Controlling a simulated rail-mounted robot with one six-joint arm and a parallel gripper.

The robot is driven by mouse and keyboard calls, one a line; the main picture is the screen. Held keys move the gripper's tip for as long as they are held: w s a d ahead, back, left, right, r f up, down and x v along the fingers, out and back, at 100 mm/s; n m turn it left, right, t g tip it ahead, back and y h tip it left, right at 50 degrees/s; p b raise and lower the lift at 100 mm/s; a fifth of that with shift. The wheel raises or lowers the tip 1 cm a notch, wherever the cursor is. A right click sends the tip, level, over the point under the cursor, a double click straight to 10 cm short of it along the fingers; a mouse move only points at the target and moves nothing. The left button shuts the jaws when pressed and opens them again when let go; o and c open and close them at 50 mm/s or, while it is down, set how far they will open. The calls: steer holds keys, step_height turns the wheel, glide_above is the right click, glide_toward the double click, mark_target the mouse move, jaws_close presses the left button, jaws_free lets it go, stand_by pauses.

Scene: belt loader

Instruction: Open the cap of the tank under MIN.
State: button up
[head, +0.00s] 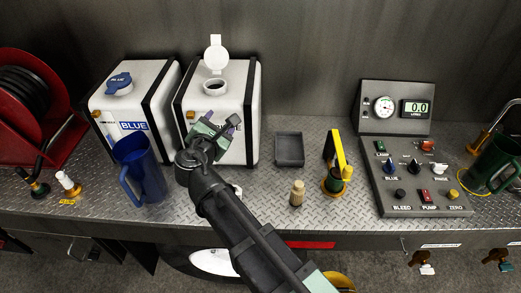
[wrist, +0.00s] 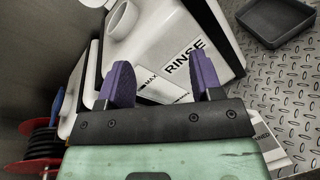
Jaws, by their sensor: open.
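The white RINSE tank (head: 250,100) stands at the back centre. Its white cap (head: 215,52) is swung up behind the open round filler neck (head: 215,88). The wrist view shows its RINSE label (wrist: 188,60) and a MAX mark; I cannot read a MIN mark or a level. The white BLUE tank (head: 150,85) stands to its left, and its blue cap (head: 119,83) lies shut on top. My gripper (head: 222,121) is open and empty in front of the RINSE tank. Its purple fingers (wrist: 158,78) are apart with nothing between them.
A blue jug (head: 140,172) stands before the BLUE tank. A control panel (head: 415,185) stands further right. A red hose reel (head: 35,100) is far left.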

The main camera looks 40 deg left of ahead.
steer(key=w+d+f+m+g+h, duration=0.3)
steer(key=d+f+m+h, duration=0.2)
steer(key=d+m, duration=0.5)
steer(key=shift+w+d+f+m, duration=0.3)
steer(key=shift+w+d+f, duration=0.15)
steer(key=shift+f, duration=0.25)
